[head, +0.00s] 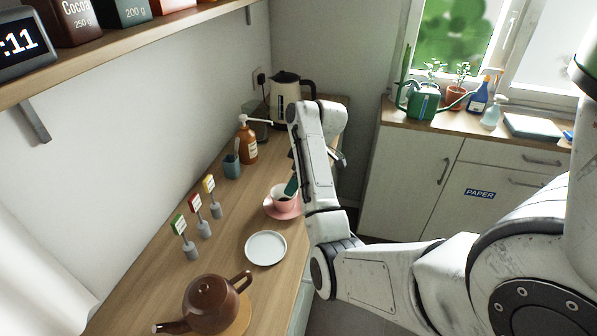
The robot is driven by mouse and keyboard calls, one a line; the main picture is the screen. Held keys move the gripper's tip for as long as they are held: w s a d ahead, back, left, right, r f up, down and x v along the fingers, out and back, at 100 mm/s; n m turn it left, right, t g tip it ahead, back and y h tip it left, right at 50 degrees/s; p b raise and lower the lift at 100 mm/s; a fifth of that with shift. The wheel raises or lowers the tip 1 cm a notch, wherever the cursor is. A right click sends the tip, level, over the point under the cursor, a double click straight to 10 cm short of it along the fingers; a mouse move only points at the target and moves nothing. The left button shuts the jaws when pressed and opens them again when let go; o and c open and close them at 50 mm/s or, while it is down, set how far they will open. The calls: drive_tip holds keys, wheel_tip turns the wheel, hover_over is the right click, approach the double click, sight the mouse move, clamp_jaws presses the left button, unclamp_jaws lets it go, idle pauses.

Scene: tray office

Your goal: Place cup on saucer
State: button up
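A pink cup (281,200) with a dark inside shows just left of my forearm, upright. A pink saucer (270,212) lies under it on the wooden counter; I cannot tell whether the cup touches it or is slightly above. A round white plate (265,248) lies empty on the counter, nearer than the cup. My arm reaches over the counter edge and covers the right side of the cup and saucer. A teal piece (291,186) at the cup's rim may be a fingertip of my gripper. The rest of the gripper is hidden behind my arm, so its grip is unclear.
A brown teapot (211,304) stands near on the counter. Several small signs (196,204) stand along the wall side. A teal holder (232,166), a pump bottle (247,140) and a kettle (290,92) stand farther back. A shelf (120,45) hangs above left.

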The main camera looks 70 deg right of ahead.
drive_tip(key=p+v, duration=0.1)
drive_tip(key=v, duration=0.2)
drive_tip(key=shift+f, duration=0.1)
idle(1.2)
